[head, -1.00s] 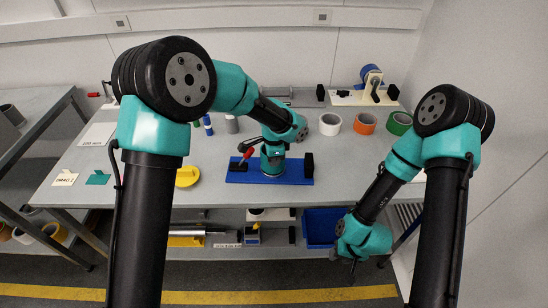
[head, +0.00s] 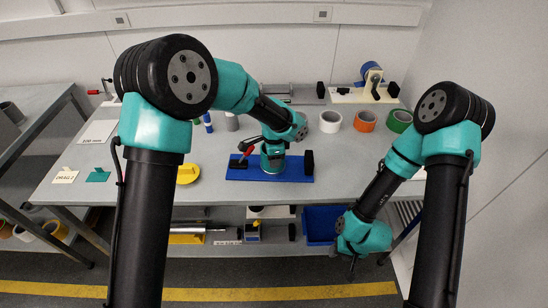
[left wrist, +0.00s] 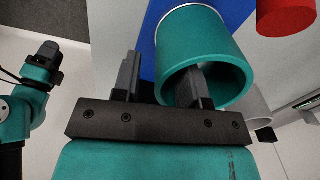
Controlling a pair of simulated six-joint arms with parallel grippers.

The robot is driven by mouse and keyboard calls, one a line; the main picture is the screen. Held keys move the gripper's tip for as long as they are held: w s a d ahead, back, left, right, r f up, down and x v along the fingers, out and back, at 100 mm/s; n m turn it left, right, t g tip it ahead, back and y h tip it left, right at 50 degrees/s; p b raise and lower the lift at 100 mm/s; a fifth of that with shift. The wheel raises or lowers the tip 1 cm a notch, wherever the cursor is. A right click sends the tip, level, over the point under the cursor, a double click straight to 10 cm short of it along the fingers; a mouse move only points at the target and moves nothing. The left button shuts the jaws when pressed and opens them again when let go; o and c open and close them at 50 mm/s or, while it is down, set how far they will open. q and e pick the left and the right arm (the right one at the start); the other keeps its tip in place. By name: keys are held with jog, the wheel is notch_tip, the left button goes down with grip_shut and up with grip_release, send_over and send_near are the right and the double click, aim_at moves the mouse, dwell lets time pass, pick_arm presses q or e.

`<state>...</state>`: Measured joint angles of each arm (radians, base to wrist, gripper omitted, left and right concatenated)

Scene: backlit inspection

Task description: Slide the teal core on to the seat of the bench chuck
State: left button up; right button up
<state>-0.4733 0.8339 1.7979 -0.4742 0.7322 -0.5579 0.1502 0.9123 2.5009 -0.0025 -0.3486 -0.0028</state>
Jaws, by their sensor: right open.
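The teal core (head: 272,161) is a short hollow tube on the blue bench chuck (head: 236,171), below my left gripper (head: 277,143). In the left wrist view the core (left wrist: 215,45) shows its open end towards me, with a silvery ring at its far end. My left gripper (left wrist: 162,82) has one finger inside the core's mouth and one outside its wall. Gaps show between fingers and wall, so it looks open. Whether the core sits fully on the seat is hidden. My right gripper (head: 354,262) is open and empty, low in front of the table.
The chuck has a red-handled lever (head: 247,153) at left and a black block (head: 307,162) at right. Behind stand white (head: 330,121), orange (head: 365,121) and green (head: 400,121) rolls. A yellow piece (head: 188,174) lies left. A blue bin (head: 322,223) is below.

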pick_arm(q)
notch_tip(320, 180, up, 17)
jog(key=shift+r, duration=0.2)
dwell(0.6)
dwell(0.8)
